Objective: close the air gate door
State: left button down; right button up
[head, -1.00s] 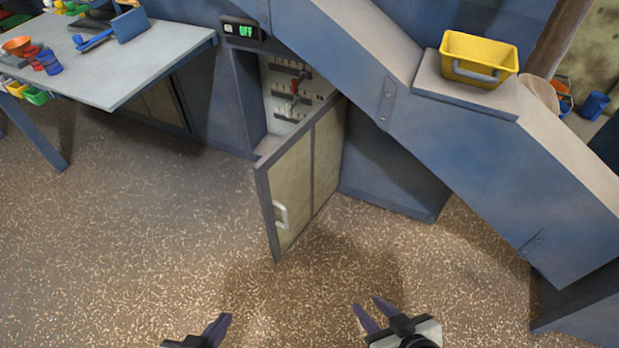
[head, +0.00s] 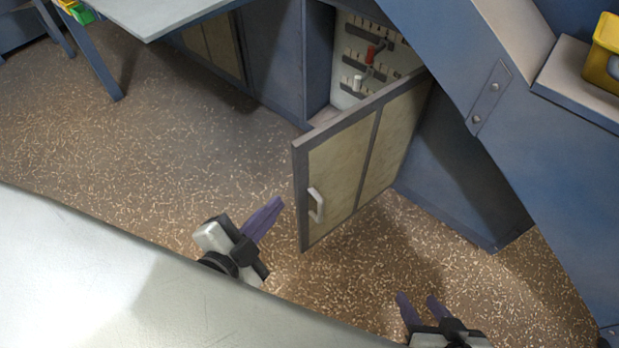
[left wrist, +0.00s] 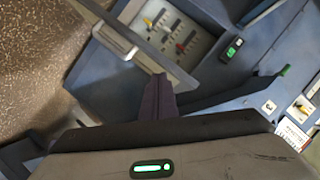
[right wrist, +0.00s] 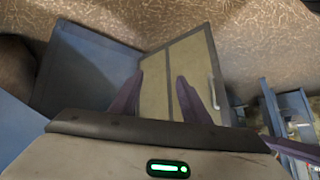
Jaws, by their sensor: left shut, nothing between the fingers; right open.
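The air gate door (head: 345,165) stands swung open from its cabinet, with tan panels, a dark frame and a pale handle (head: 316,205) near its free edge. The door also shows in the left wrist view with its handle (left wrist: 115,42), and in the right wrist view (right wrist: 176,82). My left gripper (head: 272,212) is shut and empty, a little left of the door's free edge and apart from it. My right gripper (head: 418,300) is open and empty, in front of the door and lower in the head view, not touching it.
Inside the open cabinet is a pale panel with rows of switches (head: 368,55), one red. A blue sloping chute (head: 480,75) rises on the right, with a yellow bin (head: 603,55) on its ledge. A table (head: 150,12) stands at upper left. Speckled floor (head: 130,160) is clear left of the door.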

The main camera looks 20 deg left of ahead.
aim_at(307, 162)
notch_tip(307, 162, down, 6)
jog(key=a+b, duration=0.2)
jog(key=b, duration=0.5)
pick_arm(q)
jog(key=d+r+m+t+h, duration=0.3)
jog(key=d+m+h, duration=0.1)
jog(key=m, duration=0.7)
jog(key=shift+w+a+p, duration=0.15)
jog(key=shift+w+p, duration=0.85)
jog(key=shift+w, duration=0.85)
jog(key=shift+w+a+p, duration=0.2)
jog(key=shift+w+p, duration=0.85)
jog(key=shift+w, duration=0.8)
jog(key=shift+w+a+p, duration=0.15)
jog(key=shift+w+p, duration=0.85)
jog(key=shift+w, duration=0.85)
pick_arm(e)
jog(key=shift+m+t, duration=0.4)
jog(key=shift+t, duration=0.2)
jog(key=shift+s+d+r, duration=0.2)
jog(key=shift+d+r, duration=0.3)
jog(key=shift+r, duration=0.2)
jog(key=shift+s+d+r, duration=0.25)
jog(key=shift+d+r, duration=0.3)
jog(key=shift+r, duration=0.1)
jog(key=shift+s+d+r, duration=0.2)
jog(key=shift+d+r, duration=0.3)
jog(key=shift+r, duration=0.2)
pick_arm(q)
jog(key=shift+f, duration=0.1)
